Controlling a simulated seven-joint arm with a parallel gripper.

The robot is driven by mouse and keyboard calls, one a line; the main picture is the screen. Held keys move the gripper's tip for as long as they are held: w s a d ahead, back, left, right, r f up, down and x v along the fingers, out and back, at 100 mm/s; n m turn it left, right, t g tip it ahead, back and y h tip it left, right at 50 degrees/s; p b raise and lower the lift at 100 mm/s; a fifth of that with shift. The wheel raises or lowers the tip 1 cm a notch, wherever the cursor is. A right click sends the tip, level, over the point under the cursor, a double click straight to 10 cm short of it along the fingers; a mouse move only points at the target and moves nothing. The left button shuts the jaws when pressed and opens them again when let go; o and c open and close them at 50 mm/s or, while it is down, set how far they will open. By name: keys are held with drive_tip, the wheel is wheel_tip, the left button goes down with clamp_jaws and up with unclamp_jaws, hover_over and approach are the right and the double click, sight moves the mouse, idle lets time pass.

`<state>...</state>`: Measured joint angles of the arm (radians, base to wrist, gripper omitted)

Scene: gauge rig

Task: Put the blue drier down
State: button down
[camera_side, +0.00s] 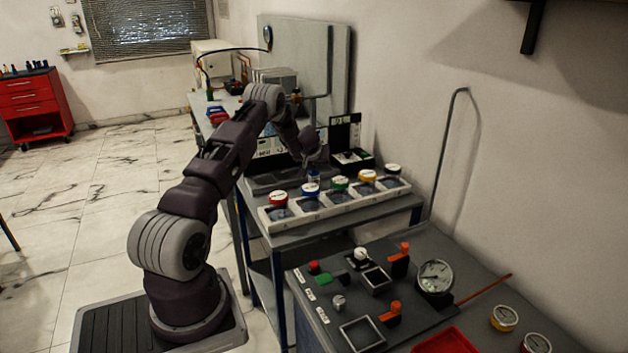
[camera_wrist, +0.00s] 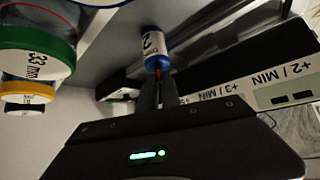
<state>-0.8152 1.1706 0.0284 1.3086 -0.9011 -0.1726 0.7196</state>
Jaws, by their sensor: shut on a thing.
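The blue drier (camera_wrist: 154,45), a small cylinder with blue ends and a white label, is at the tips of my gripper (camera_wrist: 159,78) in the wrist view. My gripper is shut on its near end. In the side view the drier (camera_side: 313,177) is a small blue spot under my gripper (camera_side: 314,165), just behind the blue-lidded jar. Whether its far end touches the surface cannot be told.
A dark box with an upright panel (camera_side: 345,135) stands behind. A gauge panel (camera_side: 370,290) is in front.

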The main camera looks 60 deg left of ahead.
sight(314, 173)
wheel_tip(314, 173, up, 10)
drive_tip(key=w+d+r+m+t+h, duration=0.1)
drive_tip(key=w+d+r+m+h, duration=0.15)
drive_tip(key=d, duration=1.15)
drive_tip(key=w+d+r+m+t+h, duration=0.1)
drive_tip(key=d+r+m+t, duration=0.15)
drive_tip(key=d, duration=1.15)
drive_tip(key=w+d+r+m+t+h, duration=0.1)
drive_tip(key=w+d+r+m+h, duration=0.2)
drive_tip(key=d, duration=1.1)
drive_tip(key=s+d+f+y, duration=0.1)
drive_tip(key=s+d+f, duration=0.35)
drive_tip(key=d, duration=0.45)
drive_tip(key=s+a+f+n+g+y, duration=0.2)
drive_tip(key=a+f+n, duration=0.1)
drive_tip(key=f, duration=0.6)
drive_tip(key=s+a+f+n+g+y, duration=0.2)
drive_tip(key=f+n, duration=0.3)
drive_tip(key=f, duration=0.4)
drive_tip(key=shift+s+a+y, duration=0.55)
drive_tip(key=shift+a+y, duration=0.2)
